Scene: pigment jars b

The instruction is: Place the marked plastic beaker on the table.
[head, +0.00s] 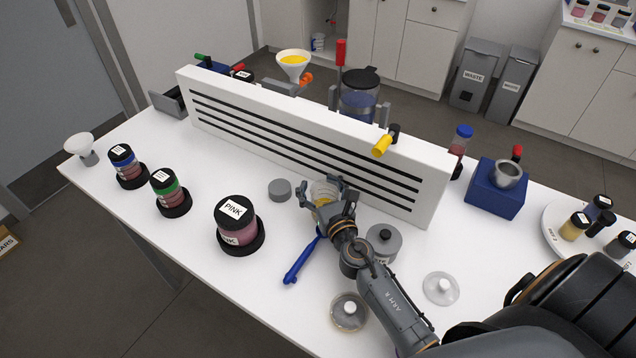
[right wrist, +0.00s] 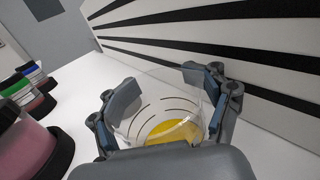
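The plastic beaker (head: 322,191) is clear, has dark marking lines and holds something yellow low inside. It is near the middle of the white table (head: 165,240), just in front of the striped panel. My right gripper (head: 327,190) has its fingers on either side of the beaker, with the pads against its walls. The right wrist view shows the beaker (right wrist: 160,108) filling the space between the fingers of the right gripper (right wrist: 165,95). Whether its base touches the table is hidden. My left gripper is not in view.
The striped white panel (head: 300,135) stands close behind the beaker. A grey disc (head: 280,189), a blue tool (head: 299,262) and a grey lidded pot (head: 383,241) lie nearby. The PINK jar (head: 236,222) and smaller jars stand left. The table's front left is clear.

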